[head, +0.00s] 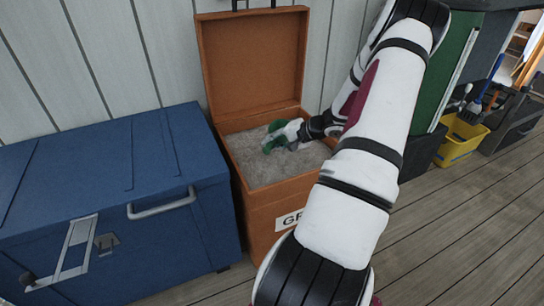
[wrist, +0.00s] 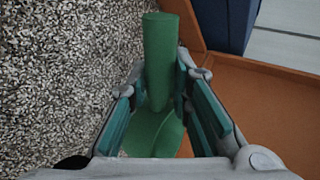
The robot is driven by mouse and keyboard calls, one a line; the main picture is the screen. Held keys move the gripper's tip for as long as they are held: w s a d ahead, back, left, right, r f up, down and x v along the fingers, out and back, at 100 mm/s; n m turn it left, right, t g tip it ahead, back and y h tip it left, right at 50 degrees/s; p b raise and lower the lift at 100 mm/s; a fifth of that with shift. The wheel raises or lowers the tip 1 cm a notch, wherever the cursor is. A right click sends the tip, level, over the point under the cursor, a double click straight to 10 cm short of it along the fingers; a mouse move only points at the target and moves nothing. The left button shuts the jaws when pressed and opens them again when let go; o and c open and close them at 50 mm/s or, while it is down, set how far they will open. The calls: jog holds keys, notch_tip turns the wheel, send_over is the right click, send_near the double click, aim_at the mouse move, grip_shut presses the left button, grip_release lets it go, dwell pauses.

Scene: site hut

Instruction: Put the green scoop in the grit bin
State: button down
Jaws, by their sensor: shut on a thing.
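The green scoop (wrist: 162,62) is between the fingers of my gripper (wrist: 158,88) in the wrist view. Its round handle points away from the wrist, and its wider part lies near the palm, partly hidden by the gripper. In the head view the scoop (head: 275,135) shows as a small green shape at my gripper (head: 283,137). Both are over the grit in the open orange-brown grit bin (head: 268,222). The gripper is shut on the scoop. I cannot tell whether the scoop touches the grit.
The bin's lid (head: 253,62) stands open against the wall. A blue chest (head: 160,235) stands close on the left. A yellow mop bucket (head: 460,140) stands to the right at the back. Wooden floor (head: 470,220) is clear at the right front.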

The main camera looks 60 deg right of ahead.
jog(key=shift+f+b, duration=0.8)
jog(key=shift+f, duration=1.7)
jog(key=shift+f, duration=0.1)
jog(key=c, duration=1.5)
grip_release()
jog(key=shift+o, duration=0.2)
